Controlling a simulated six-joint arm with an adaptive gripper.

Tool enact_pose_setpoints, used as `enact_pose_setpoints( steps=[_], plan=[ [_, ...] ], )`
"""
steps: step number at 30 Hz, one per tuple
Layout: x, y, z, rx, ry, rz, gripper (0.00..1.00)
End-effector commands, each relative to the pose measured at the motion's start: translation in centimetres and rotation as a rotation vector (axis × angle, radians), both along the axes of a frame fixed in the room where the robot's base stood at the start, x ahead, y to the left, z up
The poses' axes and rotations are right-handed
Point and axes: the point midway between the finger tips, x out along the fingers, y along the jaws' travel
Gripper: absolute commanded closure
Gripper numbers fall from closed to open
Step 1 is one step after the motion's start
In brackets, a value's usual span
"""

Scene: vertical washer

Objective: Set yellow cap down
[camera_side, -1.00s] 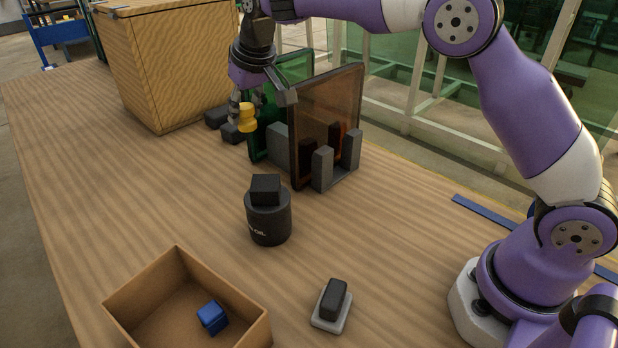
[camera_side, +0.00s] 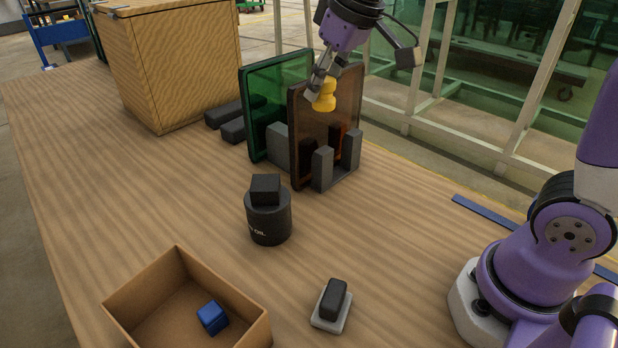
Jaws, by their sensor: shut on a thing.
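The yellow cap (camera_side: 325,97) is a small, waisted yellow piece. My gripper (camera_side: 318,88) is shut on it and holds it in the air, in front of the upper part of the brown tinted panel (camera_side: 345,112) in the picture. One finger shows at the cap's left side; the rest of the grip is partly hidden. How far the cap is from the panel cannot be told from this view.
A green panel (camera_side: 258,95) stands beside the brown one in a grey holder (camera_side: 322,168). A black oil canister (camera_side: 268,222) with a black block on top stands mid-table. An open box (camera_side: 262,333) holds a blue cube (camera_side: 212,317). A black block (camera_side: 334,298) sits front.

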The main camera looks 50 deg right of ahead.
Motion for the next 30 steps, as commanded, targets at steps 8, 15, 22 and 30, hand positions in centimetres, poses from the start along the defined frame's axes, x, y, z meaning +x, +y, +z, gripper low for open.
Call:
enact_pose_setpoints(
  steps=[8,15,22,30],
  plan=[
    [-2.3,-2.2,-2.9,-0.002,0.002,-0.307,1.00],
    [-2.8,-4.6,-6.8,-0.009,-0.001,-0.900,1.00],
    [-4.4,-7.0,-9.6,-0.014,-0.008,-1.475,1.00],
    [-5.3,-9.8,-11.4,-0.016,-0.010,-1.694,1.00]
  ],
)
